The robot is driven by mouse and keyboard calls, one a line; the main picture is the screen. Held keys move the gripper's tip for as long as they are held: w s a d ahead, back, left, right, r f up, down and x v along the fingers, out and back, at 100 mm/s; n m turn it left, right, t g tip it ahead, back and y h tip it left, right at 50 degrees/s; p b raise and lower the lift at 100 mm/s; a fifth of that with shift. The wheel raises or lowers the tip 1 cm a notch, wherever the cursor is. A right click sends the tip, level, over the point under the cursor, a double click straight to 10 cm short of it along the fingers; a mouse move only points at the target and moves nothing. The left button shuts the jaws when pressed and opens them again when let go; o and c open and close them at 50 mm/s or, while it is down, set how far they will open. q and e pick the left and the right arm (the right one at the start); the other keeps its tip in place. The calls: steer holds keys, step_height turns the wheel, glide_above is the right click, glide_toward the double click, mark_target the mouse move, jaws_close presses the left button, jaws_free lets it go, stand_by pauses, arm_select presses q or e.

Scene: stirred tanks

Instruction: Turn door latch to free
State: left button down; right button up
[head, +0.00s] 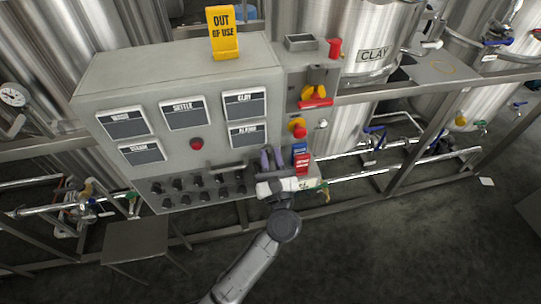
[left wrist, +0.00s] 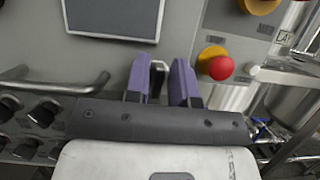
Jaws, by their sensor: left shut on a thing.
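My left gripper (head: 272,160) is at the lower right of the grey control cabinet (head: 180,78), its two purple fingers pointing at the cabinet front. In the left wrist view the fingers (left wrist: 161,82) are closed on a small metal latch (left wrist: 157,78), which shows as a pale and dark sliver between them. Most of the latch is hidden by the fingers, so its angle is hard to tell. In the head view the fingers hide it. My right gripper is in neither view.
A red emergency button on yellow (left wrist: 217,65) sits just right of the fingers. A bar handle (left wrist: 55,83) and several black knobs (left wrist: 40,112) are to the left. Blue (head: 300,149) and red tags (head: 303,163) hang close by. A yellow sign (head: 223,33) stands on top.

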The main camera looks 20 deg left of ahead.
arm_select(q)
steer(key=m+h+p, duration=0.1)
steer(key=m+p, duration=0.2)
steer(key=m+t+h+p, duration=0.1)
steer(key=m+h+p, duration=0.1)
steer(key=m+p, duration=0.2)
steer(key=m+h+p, duration=0.2)
steer(key=m+p, duration=0.1)
steer(key=p, duration=0.1)
steer(key=shift+w+d+r+m, duration=0.15)
steer(key=shift+d+r+m, duration=0.05)
steer(key=shift+r+m, duration=0.15)
steer(key=m+h+p, duration=0.1)
steer(key=m+p, duration=0.2)
steer(key=p, duration=0.1)
steer(key=m+g+h+p, duration=0.1)
steer(key=m+p, duration=0.2)
steer(key=p, duration=0.2)
steer(key=m+h+p, duration=0.1)
steer(key=m+p, duration=0.2)
steer(key=p, duration=0.1)
steer(key=shift+w+d+f+m, duration=0.1)
steer(key=shift+d+f+m, duration=0.15)
steer(key=shift+f, duration=0.15)
steer(key=shift+a+f+m+g+h+p, duration=0.1)
steer(key=shift+f+m+g+h+p, duration=0.4)
steer(key=shift+m+p, duration=0.8)
steer(key=shift+r, duration=0.1)
steer(key=c, duration=1.2)
jaws_free()
